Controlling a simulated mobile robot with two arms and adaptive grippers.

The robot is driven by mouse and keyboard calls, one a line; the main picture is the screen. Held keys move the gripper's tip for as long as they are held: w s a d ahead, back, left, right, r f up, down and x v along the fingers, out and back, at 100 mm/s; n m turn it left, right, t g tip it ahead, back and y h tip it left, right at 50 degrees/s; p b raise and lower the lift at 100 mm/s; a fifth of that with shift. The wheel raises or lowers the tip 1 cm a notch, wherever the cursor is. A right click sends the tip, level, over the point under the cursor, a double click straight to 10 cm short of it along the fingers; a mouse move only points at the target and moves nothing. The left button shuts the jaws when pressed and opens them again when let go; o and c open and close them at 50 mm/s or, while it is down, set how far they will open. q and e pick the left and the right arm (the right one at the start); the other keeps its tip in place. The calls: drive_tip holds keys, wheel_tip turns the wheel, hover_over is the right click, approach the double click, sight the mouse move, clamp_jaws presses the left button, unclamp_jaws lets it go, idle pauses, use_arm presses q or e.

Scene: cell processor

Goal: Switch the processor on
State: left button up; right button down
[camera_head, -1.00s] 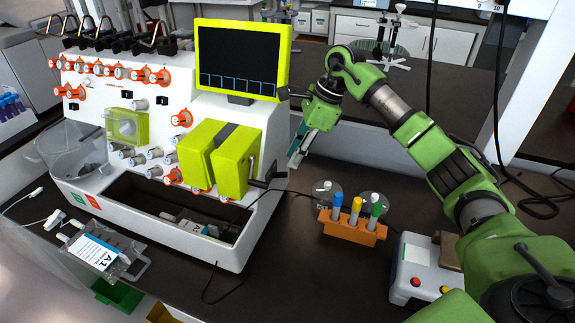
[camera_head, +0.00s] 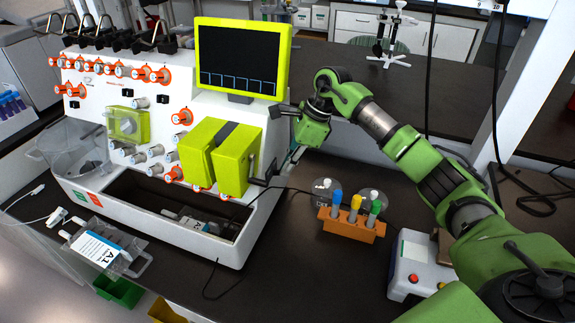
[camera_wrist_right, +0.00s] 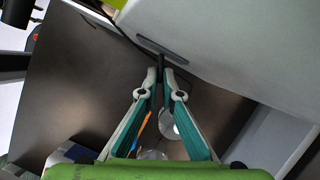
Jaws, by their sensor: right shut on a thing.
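The processor (camera_head: 185,215) is a white machine with orange and white knobs and lime green covers, at the left of the head view. Its lime-framed screen (camera_head: 238,60) is dark, with a row of blue-outlined boxes along the bottom. My right gripper (camera_head: 290,158) is at the processor's right side, its tips partly hidden. In the right wrist view the processor's white wall (camera_wrist_right: 235,45) has a grey slot (camera_wrist_right: 162,45). There my right gripper's tips (camera_wrist_right: 163,76) come together on a small dark part (camera_wrist_right: 161,62) beside this wall. I cannot tell what that part is.
An orange rack (camera_head: 350,228) with coloured-cap tubes stands right of the processor. A small white device (camera_head: 415,262) with red and yellow buttons is at the front right. A black cable (camera_head: 215,265) runs across the dark bench. A white upright (camera_head: 535,90) stands behind my right arm.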

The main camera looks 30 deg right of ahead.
drive_tip(key=shift+s+m, duration=0.1)
drive_tip(key=shift+m, duration=0.2)
drive_tip(key=shift+s+a+m+t+h+b, duration=0.3)
drive_tip(key=shift+a+m+t+h+b, duration=0.25)
drive_tip(key=shift+m, duration=0.95)
drive_tip(key=shift+s+a+m+t+h+b, duration=0.35)
drive_tip(key=shift+m+b, duration=0.25)
drive_tip(key=shift+m, duration=0.9)
drive_tip(key=shift+s+a+m+t+h+b, duration=0.35)
drive_tip(key=shift+m+b, duration=0.25)
drive_tip(key=shift+m, duration=0.9)
drive_tip(key=shift+r, duration=0.1)
drive_tip(key=c, duration=2.2)
unclamp_jaws()
drive_tip(key=shift+c, duration=0.2)
drive_tip(key=v, duration=1.2)
drive_tip(key=shift+a, duration=0.15)
